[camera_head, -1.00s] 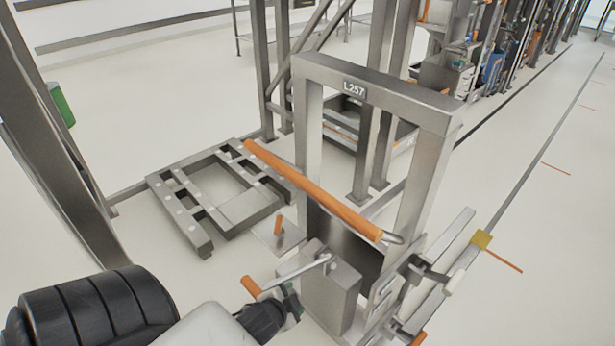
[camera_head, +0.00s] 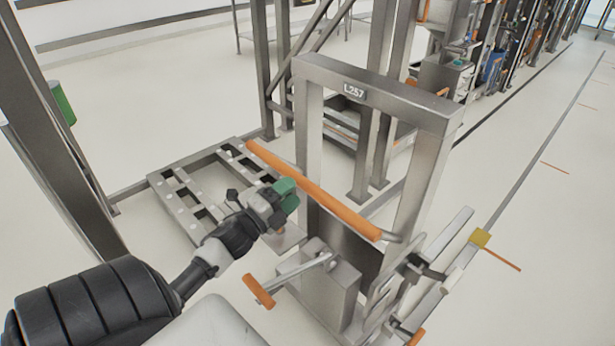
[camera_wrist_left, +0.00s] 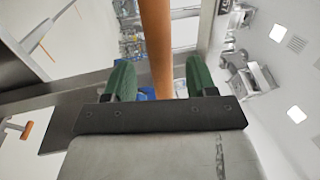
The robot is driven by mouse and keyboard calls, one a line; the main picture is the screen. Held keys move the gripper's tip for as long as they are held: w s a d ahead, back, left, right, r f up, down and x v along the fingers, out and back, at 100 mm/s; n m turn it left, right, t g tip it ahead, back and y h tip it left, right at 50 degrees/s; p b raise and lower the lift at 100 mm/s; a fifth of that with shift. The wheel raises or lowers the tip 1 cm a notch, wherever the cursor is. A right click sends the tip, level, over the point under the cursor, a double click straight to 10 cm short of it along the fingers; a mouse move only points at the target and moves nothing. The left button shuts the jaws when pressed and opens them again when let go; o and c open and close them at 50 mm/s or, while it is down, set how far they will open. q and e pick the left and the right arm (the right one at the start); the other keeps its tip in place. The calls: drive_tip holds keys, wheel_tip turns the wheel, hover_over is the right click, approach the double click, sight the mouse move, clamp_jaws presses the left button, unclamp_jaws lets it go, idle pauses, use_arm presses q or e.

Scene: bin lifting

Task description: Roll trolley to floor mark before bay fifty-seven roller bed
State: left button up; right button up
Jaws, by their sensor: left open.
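The trolley has a grey upright frame (camera_head: 388,88) labelled "L257" and an orange push bar (camera_head: 325,200) across it. A grey box (camera_head: 330,288) and an orange-gripped crank (camera_head: 259,291) sit low on it. My left gripper (camera_head: 290,190), with green fingers, is at the push bar's near side. In the left wrist view the open fingers (camera_wrist_left: 158,80) stand on either side of the orange bar (camera_wrist_left: 156,45), with gaps visible. I cannot tell whether they touch it. An orange floor line (camera_head: 502,260) lies right of the trolley. My right gripper is not in view.
Grey posts (camera_head: 373,140) stand behind the trolley. A green bin (camera_head: 62,103) is at the left. Open pale floor (camera_head: 560,215) lies to the right.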

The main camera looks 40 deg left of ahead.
use_arm(q)
drive_tip(key=x, duration=0.6)
drive_tip(key=shift+w+p, duration=0.15)
drive_tip(key=shift+p, duration=0.25)
drive_tip(key=shift+c, duration=0.3)
clamp_jaws()
